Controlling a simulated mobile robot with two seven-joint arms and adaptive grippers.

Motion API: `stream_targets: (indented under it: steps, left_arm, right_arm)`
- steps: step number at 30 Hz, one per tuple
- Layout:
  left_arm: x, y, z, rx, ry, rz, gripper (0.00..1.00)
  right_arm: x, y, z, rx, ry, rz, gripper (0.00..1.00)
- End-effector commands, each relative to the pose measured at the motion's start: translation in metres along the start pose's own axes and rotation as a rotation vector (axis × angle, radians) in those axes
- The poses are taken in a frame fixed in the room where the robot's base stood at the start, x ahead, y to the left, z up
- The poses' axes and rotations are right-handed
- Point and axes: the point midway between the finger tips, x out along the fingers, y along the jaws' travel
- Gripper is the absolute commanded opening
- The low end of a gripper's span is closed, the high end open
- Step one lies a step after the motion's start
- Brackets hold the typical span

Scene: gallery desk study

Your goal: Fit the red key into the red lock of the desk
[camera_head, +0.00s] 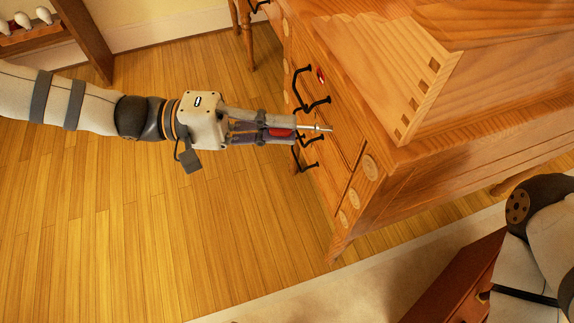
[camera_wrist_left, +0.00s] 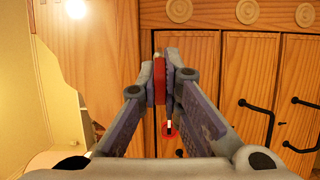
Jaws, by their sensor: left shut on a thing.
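My left gripper (camera_head: 294,130) is shut on the red key (camera_head: 279,132), in front of the desk's drawers. The key's pale metal shaft points right, toward the desk (camera_head: 430,175). The red lock (camera_head: 320,74) is a small red spot on the desk front, above the key tip in the head view. In the left wrist view the red key (camera_wrist_left: 159,82) is between the fingers. A red ring, which looks like the red lock (camera_wrist_left: 167,132), shows behind the shaft there. Whether the tip touches the desk front is hard to tell. My right gripper is out of view.
Black drawer handles (camera_head: 318,105) stick out from the desk front close to the gripper; they also show in the left wrist view (camera_wrist_left: 257,116). A reddish-brown piece of furniture (camera_head: 450,285) stands at the lower right. The wooden floor (camera_head: 150,220) on the left is clear.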

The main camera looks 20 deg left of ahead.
Motion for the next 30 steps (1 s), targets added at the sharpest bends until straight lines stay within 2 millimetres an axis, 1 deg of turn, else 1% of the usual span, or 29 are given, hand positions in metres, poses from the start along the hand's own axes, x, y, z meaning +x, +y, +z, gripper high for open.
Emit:
stream_targets:
  steps: [1,3,6,9,12,22,26,30]
  left_arm:
    - [-0.009,-0.008,-0.014,-0.005,0.056,0.005,0.0]
    - [-0.025,-0.012,-0.034,-0.008,0.142,0.014,0.0]
    - [-0.047,-0.018,-0.058,-0.01,0.255,0.025,0.0]
    - [-0.065,-0.021,-0.074,-0.01,0.335,0.031,0.0]
    - [-0.073,-0.021,-0.081,-0.009,0.37,0.034,0.0]
    - [-0.076,-0.021,-0.082,-0.01,0.379,0.035,0.0]
    - [-0.066,-0.023,-0.085,-0.01,0.376,0.034,0.0]
    - [-0.05,-0.024,-0.091,-0.012,0.375,0.034,0.0]
  right_arm:
    - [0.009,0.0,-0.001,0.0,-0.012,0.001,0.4]
    - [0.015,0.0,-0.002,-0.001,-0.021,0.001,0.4]
    - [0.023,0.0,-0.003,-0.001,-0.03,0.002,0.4]
    - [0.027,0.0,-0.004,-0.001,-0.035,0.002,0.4]
    - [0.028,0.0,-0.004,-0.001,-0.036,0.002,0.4]
    - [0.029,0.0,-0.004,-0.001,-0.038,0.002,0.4]
    - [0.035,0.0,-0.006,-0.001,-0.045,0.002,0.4]
    - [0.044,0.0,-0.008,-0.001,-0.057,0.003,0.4]
